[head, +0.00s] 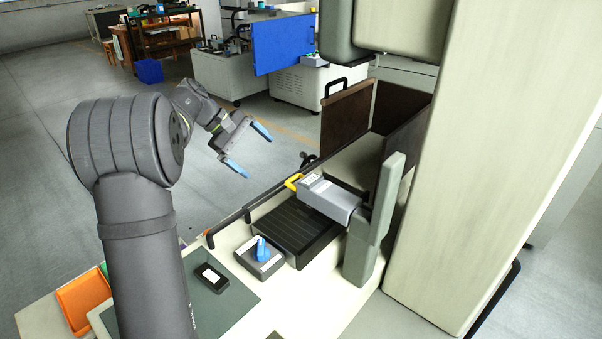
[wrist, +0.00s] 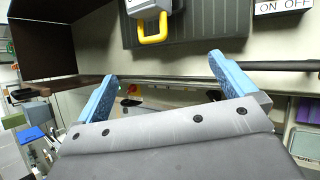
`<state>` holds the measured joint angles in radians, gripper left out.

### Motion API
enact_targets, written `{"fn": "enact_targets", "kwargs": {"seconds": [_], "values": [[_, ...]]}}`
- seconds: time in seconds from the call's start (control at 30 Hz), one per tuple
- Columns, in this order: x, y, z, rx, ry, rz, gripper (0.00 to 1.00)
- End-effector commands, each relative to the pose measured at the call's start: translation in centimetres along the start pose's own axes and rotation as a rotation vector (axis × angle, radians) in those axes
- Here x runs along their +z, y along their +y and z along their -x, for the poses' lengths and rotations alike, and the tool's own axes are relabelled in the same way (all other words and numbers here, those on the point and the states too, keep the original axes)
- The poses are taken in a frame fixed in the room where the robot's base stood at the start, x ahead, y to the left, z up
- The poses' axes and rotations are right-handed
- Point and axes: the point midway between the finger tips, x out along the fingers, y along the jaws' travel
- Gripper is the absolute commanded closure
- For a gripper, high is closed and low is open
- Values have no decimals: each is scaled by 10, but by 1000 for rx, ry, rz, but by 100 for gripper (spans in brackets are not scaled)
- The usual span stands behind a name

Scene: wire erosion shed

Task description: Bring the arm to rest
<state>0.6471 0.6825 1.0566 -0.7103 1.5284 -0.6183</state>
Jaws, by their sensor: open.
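My gripper (head: 248,152) is open and empty in the head view, with its two blue fingers spread apart. It hangs in the air to the left of the machine, beyond the front rail and clear of everything near it. In the wrist view my gripper (wrist: 165,82) shows its two blue fingertips wide apart with nothing between them. My arm rises from the bottom left of the head view and bends over toward the gripper.
A grey block with a yellow handle (head: 293,182) sits by a black ribbed plate (head: 295,229). A box with a blue knob (head: 261,249) and a black device (head: 211,277) are nearer. An orange tray (head: 83,301) is left. Open floor lies beyond the rail (head: 262,199).

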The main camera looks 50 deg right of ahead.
Motion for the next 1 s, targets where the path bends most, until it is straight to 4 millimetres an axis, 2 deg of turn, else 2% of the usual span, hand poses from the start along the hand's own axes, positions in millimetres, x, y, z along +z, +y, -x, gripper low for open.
{"fn": "enact_targets", "kwargs": {"seconds": [0.1,0.2,0.33,0.47,0.63,1.0], "values": [[-2,-8,21,60,-104,280,0],[-1,-12,37,92,-190,473,0],[0,-15,52,109,-271,643,0],[1,-16,57,111,-311,718,0],[6,-12,41,110,-319,732,0],[22,2,-23,110,-317,729,0]]}}
